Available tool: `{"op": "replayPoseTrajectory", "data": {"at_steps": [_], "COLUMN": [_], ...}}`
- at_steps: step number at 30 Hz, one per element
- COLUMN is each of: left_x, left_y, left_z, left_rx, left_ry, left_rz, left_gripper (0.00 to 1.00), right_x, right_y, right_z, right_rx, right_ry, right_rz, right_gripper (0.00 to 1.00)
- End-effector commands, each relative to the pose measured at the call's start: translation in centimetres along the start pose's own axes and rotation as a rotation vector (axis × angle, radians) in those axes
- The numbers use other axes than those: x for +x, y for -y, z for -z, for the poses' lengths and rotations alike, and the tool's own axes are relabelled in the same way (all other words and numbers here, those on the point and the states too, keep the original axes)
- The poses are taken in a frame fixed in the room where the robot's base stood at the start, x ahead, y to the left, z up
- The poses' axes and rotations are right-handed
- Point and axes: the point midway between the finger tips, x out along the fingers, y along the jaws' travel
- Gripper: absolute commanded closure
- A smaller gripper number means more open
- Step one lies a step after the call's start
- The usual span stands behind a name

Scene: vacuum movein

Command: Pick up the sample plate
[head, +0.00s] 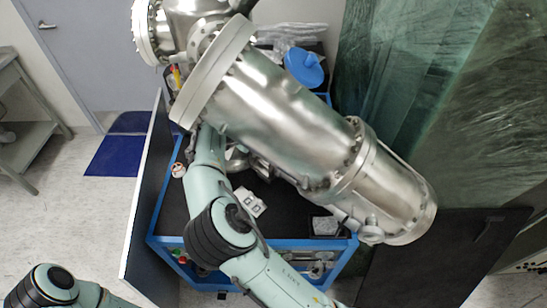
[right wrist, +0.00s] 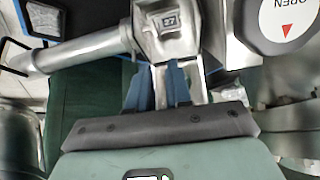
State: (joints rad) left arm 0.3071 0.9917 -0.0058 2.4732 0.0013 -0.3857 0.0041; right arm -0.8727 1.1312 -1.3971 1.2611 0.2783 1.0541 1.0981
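I cannot identify the sample plate with certainty. In the right wrist view, a metal block marked with dark digits (right wrist: 168,22) is just beyond my right gripper (right wrist: 159,85). The gripper's two blue fingers stand apart, with a bright metal surface showing between and beside them. No clear grip on anything shows. In the head view, my right arm reaches up under the large steel chamber, which hides its gripper. A small white piece with dark squares (head: 250,203) lies on the black cart top beside that arm. My left arm shows only at the bottom left; its gripper is out of frame.
The steel chamber (head: 290,120) hangs over the blue-framed cart (head: 255,243). A metal pipe (right wrist: 75,52) and a round white cap marked OPEN (right wrist: 287,20) are close to my right gripper. A dark upright panel (head: 148,200) stands left of the cart.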

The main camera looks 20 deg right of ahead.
Motion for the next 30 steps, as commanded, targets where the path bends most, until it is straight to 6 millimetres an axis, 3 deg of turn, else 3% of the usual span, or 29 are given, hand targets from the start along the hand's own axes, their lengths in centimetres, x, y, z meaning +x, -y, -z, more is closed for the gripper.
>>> {"op": "replayPoseTrajectory", "data": {"at_steps": [9, 19, 27, 30], "left_x": [0.1, 0.0, -0.2, -0.2], "left_y": [0.1, 0.0, -0.2, -0.2], "left_z": [-0.1, 0.0, 0.3, 0.3], "left_rx": [-0.001, 0.000, 0.001, 0.001], "left_ry": [0.001, 0.000, -0.003, -0.004], "left_rz": [0.001, 0.000, -0.001, -0.001], "left_gripper": [1.00, 1.00, 1.00, 1.00], "right_x": [6.0, 8.3, 12.2, 12.8], "right_y": [-0.1, -0.1, -0.1, -0.1], "right_z": [0.0, 0.0, 0.0, 0.0], "right_rx": [0.000, 0.000, -0.001, 0.000], "right_ry": [0.000, 0.000, 0.000, 0.001], "right_rz": [-0.006, -0.003, -0.004, -0.002], "right_gripper": [0.81, 0.81, 0.81, 0.81]}}
